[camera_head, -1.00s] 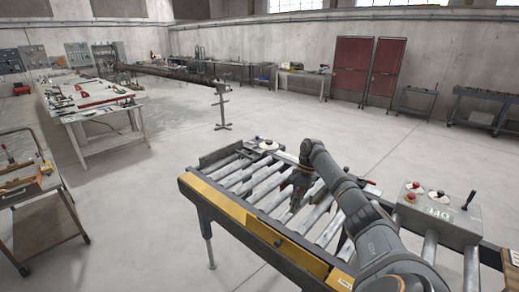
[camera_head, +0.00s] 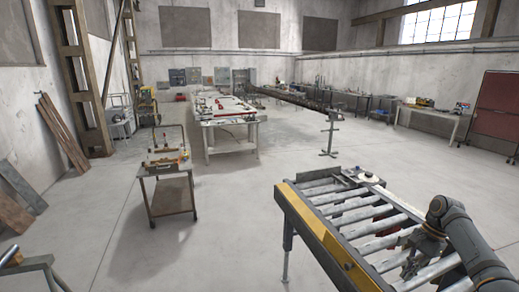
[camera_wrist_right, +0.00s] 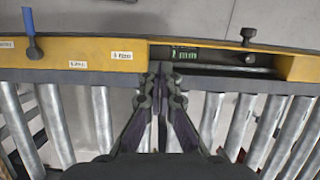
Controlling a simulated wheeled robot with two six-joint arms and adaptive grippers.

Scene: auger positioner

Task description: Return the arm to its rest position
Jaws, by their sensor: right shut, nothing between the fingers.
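My right arm comes in at the lower right of the head view. Its gripper (camera_head: 418,258) hangs over the metal rollers of the roller table (camera_head: 343,250). In the right wrist view the fingers (camera_wrist_right: 160,80) are together with nothing between them. They point at the table's yellow edge rail (camera_wrist_right: 100,52). Whether the fingertips touch the rail cannot be told. My left gripper is not in view.
The rail carries a blue-handled lever (camera_wrist_right: 32,35), a black knob (camera_wrist_right: 247,38) and a green "1 mm" display (camera_wrist_right: 184,54). A tool cart (camera_head: 170,190) and a workbench (camera_head: 228,120) stand to the left. Open floor (camera_head: 240,230) lies between cart and roller table.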

